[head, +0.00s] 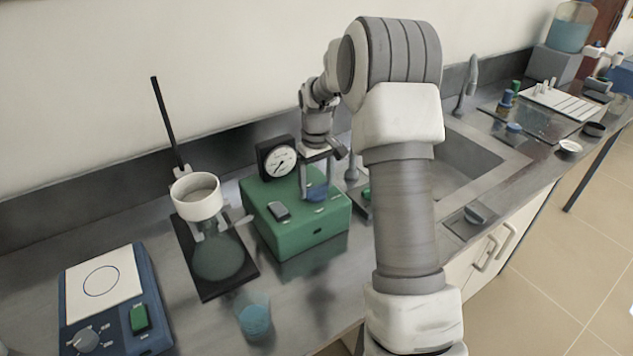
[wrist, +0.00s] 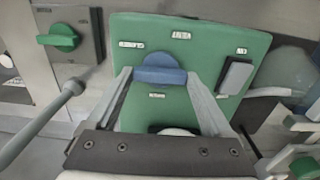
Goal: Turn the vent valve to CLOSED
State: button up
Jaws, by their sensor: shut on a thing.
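The vent valve appears to be the blue knob (head: 317,193) on top of the green box (head: 268,217). A round gauge (head: 278,158) stands at the box's back edge. My gripper (head: 318,182) points down from above, its two fingers around the knob. In the wrist view the blue knob (wrist: 160,72) sits between the fingertips of my gripper (wrist: 159,77), its bar lying roughly across from one finger to the other. Small white labels surround the knob on the green panel (wrist: 215,30); their words are too small to read surely.
The sink (head: 470,160) lies right, behind my arm.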

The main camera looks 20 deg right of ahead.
aim_at(317, 187)
dwell(0.3)
jog(key=o, duration=1.1)
jog(key=shift+o, duration=0.2)
notch_tip(317, 187, up, 18)
jog(key=p, duration=0.1)
jog(key=shift+f, duration=0.25)
